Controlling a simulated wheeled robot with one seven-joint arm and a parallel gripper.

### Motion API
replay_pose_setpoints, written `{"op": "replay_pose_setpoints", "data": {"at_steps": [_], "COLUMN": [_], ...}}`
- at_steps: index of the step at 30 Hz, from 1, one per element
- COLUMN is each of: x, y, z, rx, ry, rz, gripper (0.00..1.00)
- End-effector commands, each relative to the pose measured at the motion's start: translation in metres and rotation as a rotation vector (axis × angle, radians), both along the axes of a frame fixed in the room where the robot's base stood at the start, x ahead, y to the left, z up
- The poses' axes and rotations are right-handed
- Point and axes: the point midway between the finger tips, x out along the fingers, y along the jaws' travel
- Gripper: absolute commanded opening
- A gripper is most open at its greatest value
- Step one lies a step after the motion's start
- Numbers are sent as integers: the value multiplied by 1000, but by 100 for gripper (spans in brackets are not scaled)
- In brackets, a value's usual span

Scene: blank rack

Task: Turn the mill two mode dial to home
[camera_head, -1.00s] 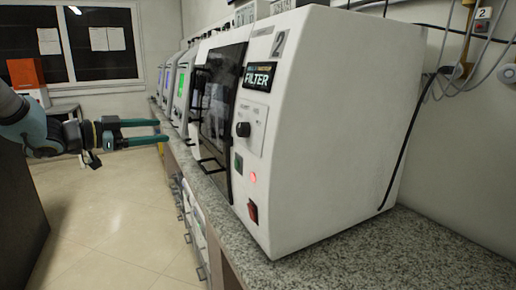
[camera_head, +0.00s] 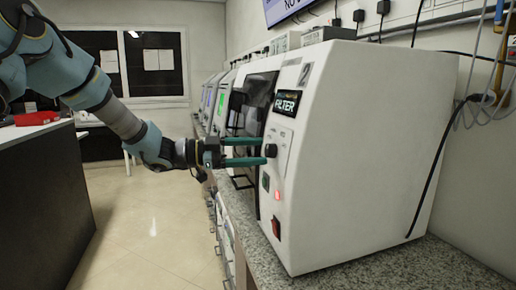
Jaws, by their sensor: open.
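The mill two (camera_head: 366,140) is a large white machine marked 2 with a FILTER label, standing on the granite counter. Its black mode dial (camera_head: 271,150) sits on the front panel below that label. My gripper (camera_head: 265,151) is open, with two teal fingers pointing right at the dial. The fingertips are at the dial, one above and one slightly below it in the picture. I cannot tell whether they touch it. The dial's pointer and its position marks are too small to read.
A red light (camera_head: 277,195) and a red switch (camera_head: 276,228) lie below the dial, beside a dark door with a handle. More machines (camera_head: 213,100) line the counter behind. A dark cabinet (camera_head: 45,200) stands at the left. The floor between is clear.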

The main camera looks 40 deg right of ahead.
Motion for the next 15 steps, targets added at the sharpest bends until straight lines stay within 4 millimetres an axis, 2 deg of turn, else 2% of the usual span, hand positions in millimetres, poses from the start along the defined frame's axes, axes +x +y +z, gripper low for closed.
{"op": "replay_pose_setpoints", "data": {"at_steps": [4, 13, 15], "x": [-5, -6, -6], "y": [-9, -10, -10], "z": [0, 0, 0], "rx": [0, 0, 0], "ry": [0, 0, 0], "rz": [1, 1, 1], "gripper": [74, 74, 66]}}
